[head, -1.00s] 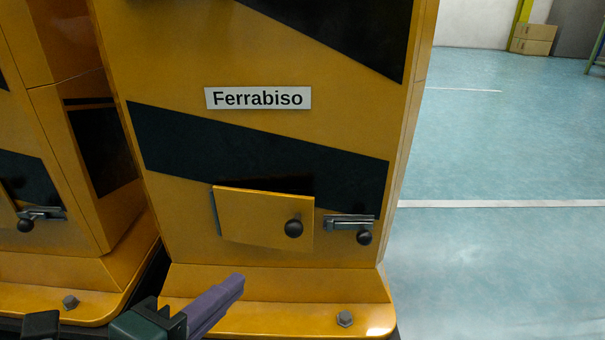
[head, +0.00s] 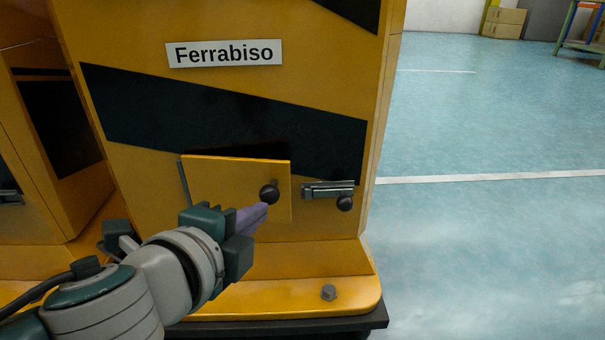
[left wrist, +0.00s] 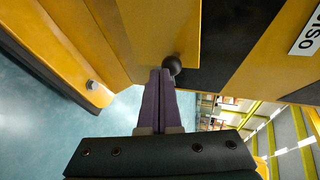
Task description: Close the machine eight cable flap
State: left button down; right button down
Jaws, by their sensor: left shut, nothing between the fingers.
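The cable flap (head: 225,175) is a yellow panel on the front of the machine, hinged at its left edge. It stands partly open, with a dark gap above it. Its round black knob (head: 269,194) is near its right edge. My left gripper (head: 262,212) is shut and empty, its purple fingers just below and in front of the knob. In the left wrist view the fingertips (left wrist: 160,72) are beside the knob (left wrist: 172,64); I cannot tell whether they touch it. A metal latch (head: 328,189) with a black knob is right of the flap. My right gripper is not in view.
The yellow machine (head: 320,70) carries a "Ferrabiso" label (head: 224,53). Its base ledge with a bolt (head: 328,292) juts out below the flap. Another yellow machine (head: 30,190) stands at the left. The blue floor (head: 480,250) at the right is clear.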

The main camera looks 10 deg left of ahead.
aim_at(269, 201)
pick_arm(q)
jog(key=shift+w, duration=0.3)
jog(key=w, duration=0.1)
jog(key=w+d+n+y, duration=0.1)
jog(key=shift+w, duration=0.35)
jog(key=shift+a, duration=0.1)
dwell(0.3)
